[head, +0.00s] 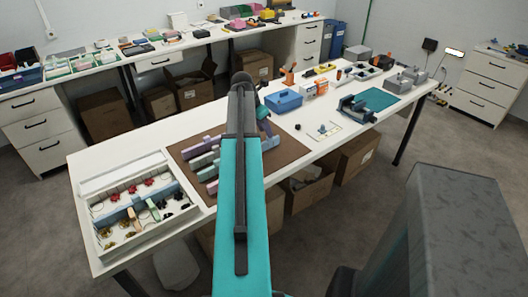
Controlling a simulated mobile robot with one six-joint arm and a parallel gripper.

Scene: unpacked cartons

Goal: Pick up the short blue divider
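A brown mat (291,152) lies on the white table, with several bar-shaped dividers on it. A mauve divider (196,149) and other bars in grey-green and lilac lie left of my arm, their right ends hidden behind it. A pale blue-lilac bar (270,143) shows just right of my arm; I cannot tell whether it is the short blue divider. A white compartment tray (101,241) on the left holds a long blue-grey divider, and short orange, green and bluish pieces. My arm covers the middle of the mat.
A small white card (324,131) lies near the front edge. Cartons stand under the table. A grey block (455,230) fills the lower right.

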